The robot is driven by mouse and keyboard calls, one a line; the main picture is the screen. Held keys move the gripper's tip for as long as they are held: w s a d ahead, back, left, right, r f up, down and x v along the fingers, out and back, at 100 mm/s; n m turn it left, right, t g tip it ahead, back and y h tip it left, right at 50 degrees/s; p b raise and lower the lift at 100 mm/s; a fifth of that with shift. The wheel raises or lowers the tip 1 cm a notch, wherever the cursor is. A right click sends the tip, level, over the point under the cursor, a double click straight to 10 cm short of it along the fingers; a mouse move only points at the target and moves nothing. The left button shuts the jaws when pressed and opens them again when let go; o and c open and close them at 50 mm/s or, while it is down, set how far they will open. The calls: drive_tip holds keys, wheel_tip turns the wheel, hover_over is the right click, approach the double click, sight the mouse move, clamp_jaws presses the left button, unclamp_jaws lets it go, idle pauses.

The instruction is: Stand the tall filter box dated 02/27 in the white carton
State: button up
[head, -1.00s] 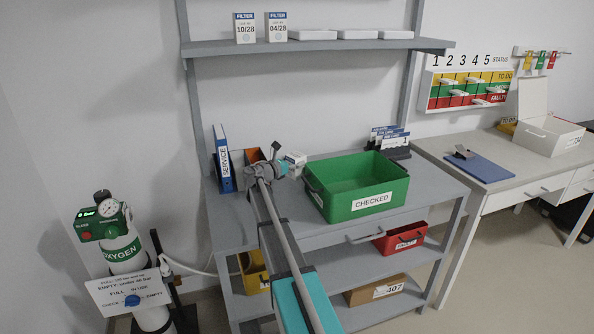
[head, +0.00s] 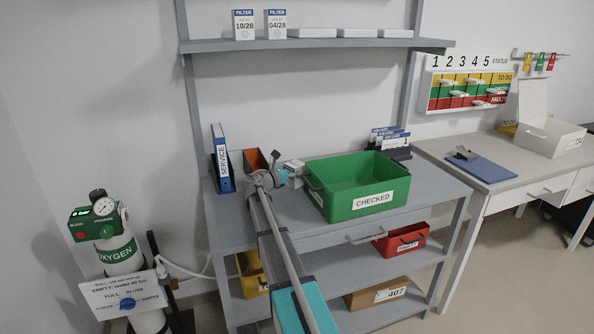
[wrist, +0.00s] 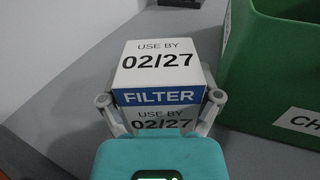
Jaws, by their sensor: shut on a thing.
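The tall filter box (wrist: 158,66) is white with a blue FILTER band and the date 02/27 on its top and front. My gripper (wrist: 160,100) is shut on it, one finger at each side. In the head view the box (head: 294,167) shows small at the tip of my gripper (head: 282,177), left of the green bin. I cannot tell whether its base touches the bench; its lower part is hidden. The white carton (head: 562,141) stands open on the desk at the far right, well away from my gripper.
The green CHECKED bin (head: 372,203) stands close to the right of the held box. A blue SERVICE binder (head: 222,160) and an orange-brown holder (head: 255,160) are at left. A blue mat (head: 486,170) lies before the carton. An upper shelf (head: 320,43) holds filter boxes.

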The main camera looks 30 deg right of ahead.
drive_tip(key=shift+f, duration=0.15)
drive_tip(key=o, duration=0.9)
drive_tip(key=shift+r, duration=0.25)
drive_tip(key=a, duration=0.4)
drive_tip(key=s+a, duration=0.1)
drive_tip(key=a, duration=0.7)
drive_tip(key=shift+s, duration=0.4)
drive_tip(key=shift+d, duration=0.1)
